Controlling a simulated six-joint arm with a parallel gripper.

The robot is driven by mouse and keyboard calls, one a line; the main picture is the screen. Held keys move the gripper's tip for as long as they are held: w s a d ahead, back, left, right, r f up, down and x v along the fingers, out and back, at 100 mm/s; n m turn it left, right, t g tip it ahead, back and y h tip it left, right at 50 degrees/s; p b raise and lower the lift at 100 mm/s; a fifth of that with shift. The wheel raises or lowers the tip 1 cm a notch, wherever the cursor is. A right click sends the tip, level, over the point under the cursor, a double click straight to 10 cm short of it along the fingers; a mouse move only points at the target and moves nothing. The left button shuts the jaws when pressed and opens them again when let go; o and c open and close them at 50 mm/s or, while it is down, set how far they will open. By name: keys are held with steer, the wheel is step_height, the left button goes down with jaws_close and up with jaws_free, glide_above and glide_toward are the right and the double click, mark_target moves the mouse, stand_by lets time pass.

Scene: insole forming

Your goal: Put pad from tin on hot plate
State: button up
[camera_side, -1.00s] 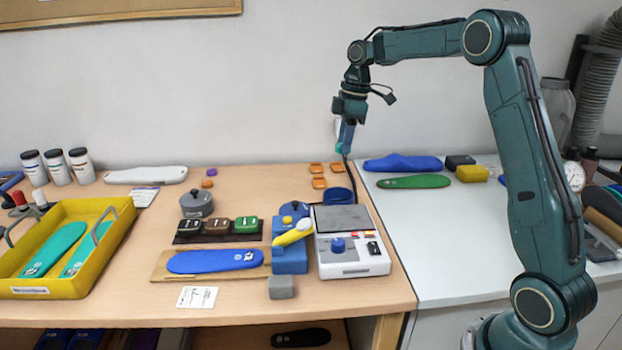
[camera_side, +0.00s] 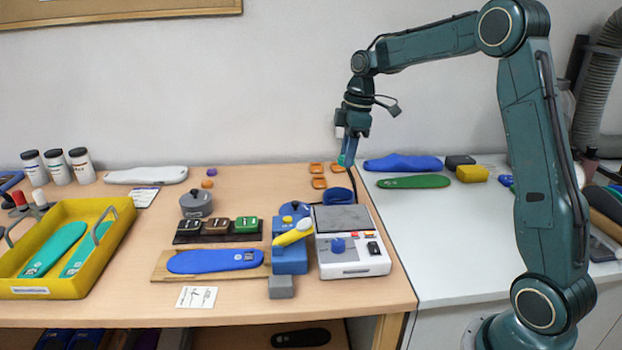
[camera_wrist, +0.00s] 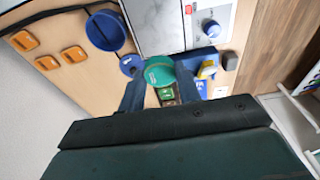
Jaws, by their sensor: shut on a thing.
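The hot plate is a grey square plate (camera_side: 342,217) on top of a white box with a blue knob; its plate also shows in the wrist view (camera_wrist: 152,28). A round dark blue tin (camera_side: 336,195) stands behind it, and its open inside shows in the wrist view (camera_wrist: 105,30). My gripper (camera_side: 347,158) is in the air above the tin and hot plate, pointing down. In the wrist view its fingers (camera_wrist: 160,88) are shut on a round teal pad (camera_wrist: 158,70). The pad hangs clear of the plate.
Several orange pads (camera_side: 318,170) lie behind the tin. A blue block with a yellow-handled tool (camera_side: 293,233) stands left of the hot plate. A blue insole (camera_side: 215,261) lies on a board, and a yellow tray (camera_side: 60,285) is at far left.

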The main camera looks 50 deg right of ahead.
glide_above(342, 216)
steer(key=f, duration=1)
steer(key=shift+s+d+f, duration=0.15)
steer(key=shift+s+f, duration=0.1)
steer(key=shift+f, duration=0.1)
steer(key=shift+f, duration=0.1)
steer(key=shift+f, duration=2)
steer(key=shift+f, duration=0.15)
steer(key=o, duration=0.9)
steer(key=r, duration=0.4)
steer(key=s+r, duration=0.1)
steer(key=r, duration=0.3)
steer(key=d+r, duration=0.1)
steer(key=r, duration=0.3)
steer(key=shift+s+d+r, duration=0.1)
steer(key=shift+s, duration=0.1)
